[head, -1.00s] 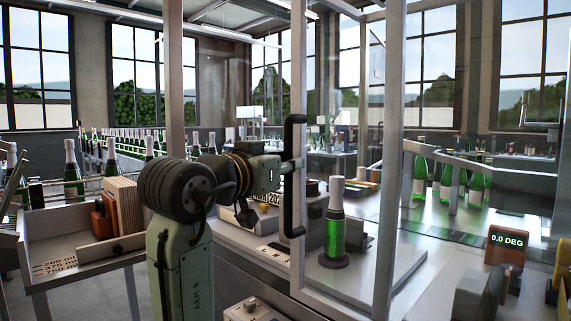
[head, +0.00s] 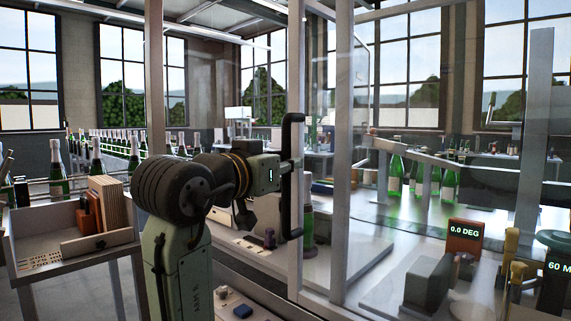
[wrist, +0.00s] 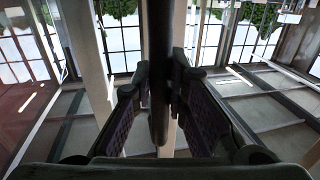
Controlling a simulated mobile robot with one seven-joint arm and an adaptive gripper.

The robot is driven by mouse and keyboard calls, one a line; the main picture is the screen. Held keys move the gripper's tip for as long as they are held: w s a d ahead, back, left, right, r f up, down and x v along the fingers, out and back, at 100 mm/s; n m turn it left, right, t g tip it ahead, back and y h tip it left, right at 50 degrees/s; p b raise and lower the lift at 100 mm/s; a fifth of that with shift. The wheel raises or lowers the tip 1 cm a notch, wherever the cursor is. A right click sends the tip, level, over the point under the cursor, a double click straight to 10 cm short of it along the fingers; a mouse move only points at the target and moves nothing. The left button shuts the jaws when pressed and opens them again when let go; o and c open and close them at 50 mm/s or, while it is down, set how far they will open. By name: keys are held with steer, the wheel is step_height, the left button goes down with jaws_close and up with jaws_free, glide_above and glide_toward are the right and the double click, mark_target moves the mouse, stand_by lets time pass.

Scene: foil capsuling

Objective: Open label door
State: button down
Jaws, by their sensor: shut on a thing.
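The label door is a clear pane in a pale metal frame, with an upright post (head: 296,70) that carries a long black bar handle (head: 287,206). My gripper (head: 284,168) reaches from the left and is shut on the handle at about its mid-height. In the wrist view the handle (wrist: 158,40) stands upright between the two fingers of my gripper (wrist: 160,90). A second pale post (head: 343,150) stands a short way right of the handle.
A tray table (head: 20,268) with wooden blocks stands at the left. Green bottles (head: 420,180) stand behind the glass at right. An orange display (head: 465,236) reads 0.0 DEG. A control panel (head: 232,306) lies low in front.

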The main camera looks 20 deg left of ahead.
steer(key=c, duration=1.6)
jaws_free()
steer(key=shift+o, duration=0.2)
steer(key=s+a, duration=0.2)
steer(key=s, duration=0.9)
steer(key=shift+s+a, duration=0.15)
steer(key=shift+s, duration=0.25)
steer(key=shift+a, duration=0.1)
